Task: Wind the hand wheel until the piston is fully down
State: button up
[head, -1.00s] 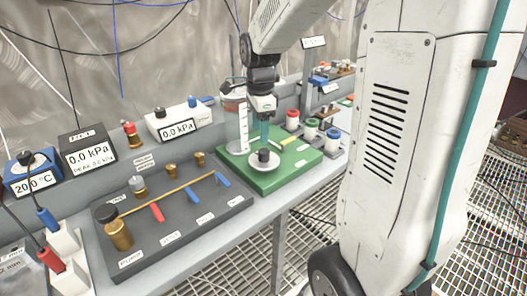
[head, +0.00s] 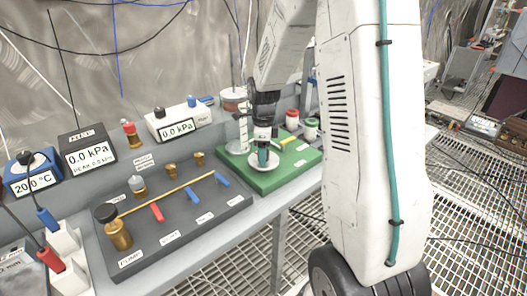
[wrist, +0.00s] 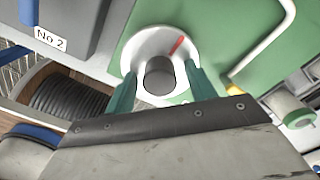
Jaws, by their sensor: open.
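The hand wheel is a white disc (head: 264,166) lying flat on a green base plate (head: 288,179). In the wrist view, the wheel (wrist: 146,48) carries a red mark near its far right side and an upright dark grey knob (wrist: 159,76). My gripper (head: 263,158) is low over the wheel and open. In the wrist view, its teal fingers (wrist: 161,72) stand on either side of the knob, which is between them. A clear upright cylinder (head: 243,135) stands behind the wheel on the green plate. My arm partly covers it, and I cannot make out the piston's height.
Red-capped (head: 292,116) and green-capped (head: 311,125) jars stand right of the wheel. Left is a dark board with a brass pump (head: 118,233) and coloured valve levers. Gauges, one a 0.0 kPa display (head: 90,155), line the back of the bench.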

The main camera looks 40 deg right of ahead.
jog(key=c, duration=1)
